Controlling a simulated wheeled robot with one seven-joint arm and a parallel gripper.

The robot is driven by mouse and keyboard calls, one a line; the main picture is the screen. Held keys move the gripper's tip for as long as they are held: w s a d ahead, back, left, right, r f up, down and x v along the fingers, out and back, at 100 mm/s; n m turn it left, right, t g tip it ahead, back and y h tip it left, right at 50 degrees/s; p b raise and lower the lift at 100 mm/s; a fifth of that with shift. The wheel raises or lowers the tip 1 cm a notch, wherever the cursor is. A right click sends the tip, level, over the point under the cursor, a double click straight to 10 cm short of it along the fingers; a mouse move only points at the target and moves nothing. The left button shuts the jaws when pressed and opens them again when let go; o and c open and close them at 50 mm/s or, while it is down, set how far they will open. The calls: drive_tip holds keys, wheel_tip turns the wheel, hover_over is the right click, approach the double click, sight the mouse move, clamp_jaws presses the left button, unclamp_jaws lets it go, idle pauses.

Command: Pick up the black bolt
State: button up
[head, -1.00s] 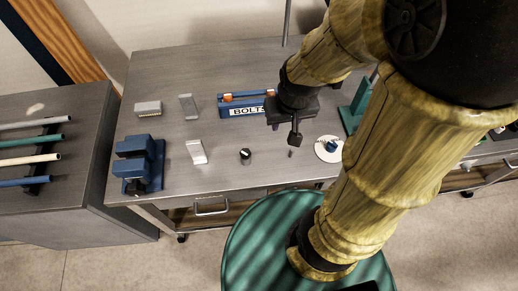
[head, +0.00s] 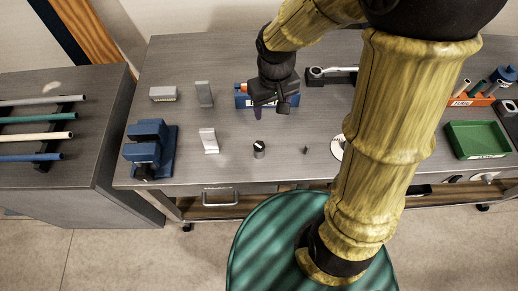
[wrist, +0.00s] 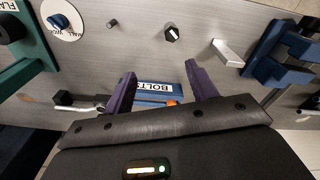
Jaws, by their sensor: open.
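A small dark upright piece (head: 306,150), which looks like the black bolt, stands alone on the grey workbench (head: 230,170) near its front. It also shows in the wrist view (wrist: 112,24) at the upper left. My gripper (head: 270,109) is open and empty, behind and left of that piece, above the blue box labelled BOLTS (head: 240,99). In the wrist view my two purple fingers (wrist: 160,70) are spread apart, with the box (wrist: 150,88) showing between them. My gripper hides much of the box in the head view.
A black-topped knob-like piece (head: 259,149) stands left of the small dark piece. A light metal bracket (head: 209,141) and a blue vise-like block (head: 150,150) lie farther left. A white disc (head: 337,147) is at right, partly behind my arm. A green tray (head: 478,140) is far right.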

drive_tip(key=a, duration=0.2)
drive_tip(key=w+a+f+n, duration=0.1)
drive_tip(key=shift+a+g, duration=0.25)
drive_tip(key=shift+g, duration=0.05)
drive_tip(key=shift+f, duration=0.1)
hover_over(258, 144)
wheel_tip(258, 144, down, 12)
drive_tip(key=shift+f+p, duration=0.1)
drive_tip(key=shift+p, duration=0.35)
